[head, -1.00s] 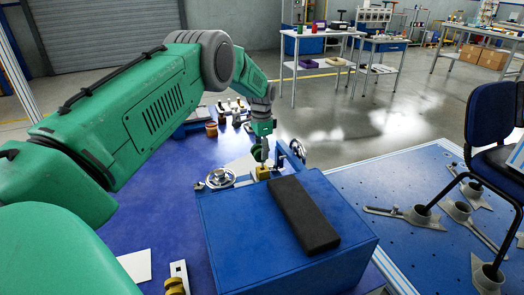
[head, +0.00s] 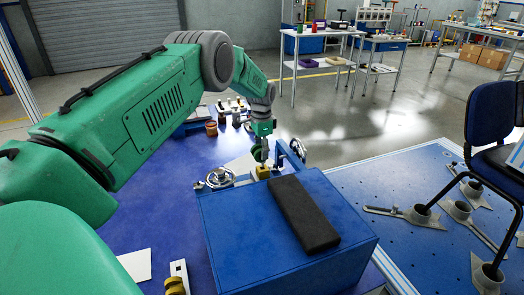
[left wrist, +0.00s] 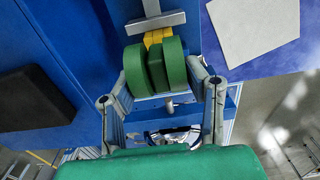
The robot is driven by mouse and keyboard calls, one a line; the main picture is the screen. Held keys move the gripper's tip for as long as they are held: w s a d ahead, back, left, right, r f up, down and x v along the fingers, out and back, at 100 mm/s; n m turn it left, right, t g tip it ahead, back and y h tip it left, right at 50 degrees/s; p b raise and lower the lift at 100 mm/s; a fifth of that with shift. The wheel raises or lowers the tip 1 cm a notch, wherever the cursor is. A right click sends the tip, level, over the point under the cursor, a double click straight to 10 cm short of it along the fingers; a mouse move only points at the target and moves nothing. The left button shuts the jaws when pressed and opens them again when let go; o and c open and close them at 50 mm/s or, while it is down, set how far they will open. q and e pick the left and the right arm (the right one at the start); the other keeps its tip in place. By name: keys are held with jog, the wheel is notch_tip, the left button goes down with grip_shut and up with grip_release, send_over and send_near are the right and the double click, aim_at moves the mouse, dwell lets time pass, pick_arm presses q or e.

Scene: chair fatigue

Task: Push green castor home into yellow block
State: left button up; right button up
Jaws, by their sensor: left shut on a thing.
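The green castor (left wrist: 156,66) has two thick wheels side by side and fills the middle of the left wrist view. The yellow block (left wrist: 158,37) is right against it, partly hidden behind the wheels. In the head view the yellow block (head: 262,172) sits low at the far edge of the blue box, and a bit of the green castor (head: 256,152) shows above it. My left gripper (left wrist: 160,75) is shut on the castor, one finger on each side. How deep the castor's stem sits in the block is hidden. My right gripper is not in view.
A blue box (head: 230,225) with a black pad (head: 303,213) on top stands just in front of the block. A silver handwheel (head: 220,177) is left of the block. A white sheet (left wrist: 253,28) lies nearby. A blue office chair (head: 491,125) stands at the right.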

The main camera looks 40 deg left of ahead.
pick_arm(q)
jog(key=shift+f+b, duration=0.9)
jog(key=shift+f, duration=0.5)
jog(key=o, duration=1.1)
jog(key=shift+r, duration=0.15)
notch_tip(320, 180, up, 11)
jog(key=shift+r, duration=0.25)
